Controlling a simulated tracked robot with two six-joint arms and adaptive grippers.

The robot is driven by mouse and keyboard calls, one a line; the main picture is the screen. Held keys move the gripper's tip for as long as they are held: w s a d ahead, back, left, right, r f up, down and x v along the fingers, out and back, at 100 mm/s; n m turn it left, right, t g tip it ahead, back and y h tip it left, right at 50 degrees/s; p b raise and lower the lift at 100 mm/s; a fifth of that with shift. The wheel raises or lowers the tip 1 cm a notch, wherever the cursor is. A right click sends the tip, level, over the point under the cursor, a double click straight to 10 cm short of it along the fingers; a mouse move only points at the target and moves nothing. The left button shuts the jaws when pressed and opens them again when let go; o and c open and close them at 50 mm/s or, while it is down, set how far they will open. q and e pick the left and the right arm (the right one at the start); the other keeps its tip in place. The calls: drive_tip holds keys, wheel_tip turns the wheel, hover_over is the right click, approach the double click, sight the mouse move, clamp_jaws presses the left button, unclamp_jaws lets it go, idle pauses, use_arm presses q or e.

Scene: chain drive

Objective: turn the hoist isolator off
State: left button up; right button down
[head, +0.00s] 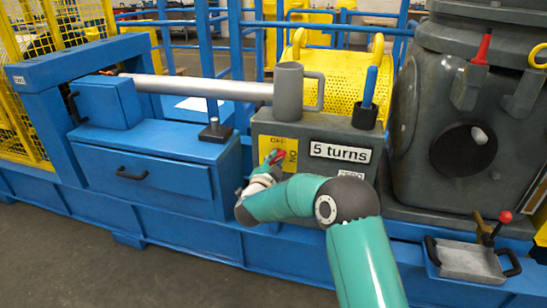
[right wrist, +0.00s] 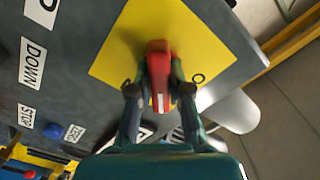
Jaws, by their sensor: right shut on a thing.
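The hoist isolator is a red handle (head: 279,155) on a yellow plate (head: 267,144) on the front of a grey control box (head: 348,134). The plate reads "OFF" at its top, with a sideways "ON" label at its right. My right gripper (head: 272,166) is at the handle, its wrist and arm covering the lower part of the box. In the right wrist view, the two fingers of my right gripper (right wrist: 159,80) are shut on either side of the red handle (right wrist: 158,54), over the yellow plate (right wrist: 122,62). My left gripper is not in view.
A grey mug (head: 288,88) and a cup with a blue-handled tool (head: 369,87) stand on the box. "DOWN" (right wrist: 33,63) and "STOP" labels show in the right wrist view. A blue drawer bench (head: 150,178) is at left, a dark grey machine (head: 440,120) at right.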

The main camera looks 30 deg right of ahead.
drive_tip(key=n+p, duration=0.3)
drive_tip(key=n, duration=0.3)
drive_tip(key=shift+d, duration=0.15)
drive_tip(key=shift+f+n+p, duration=0.1)
drive_tip(key=shift+n+p, duration=0.9)
drive_tip(key=shift+n, duration=0.8)
drive_tip(key=c, duration=1.1)
unclamp_jaws()
drive_tip(key=shift+a, duration=0.2)
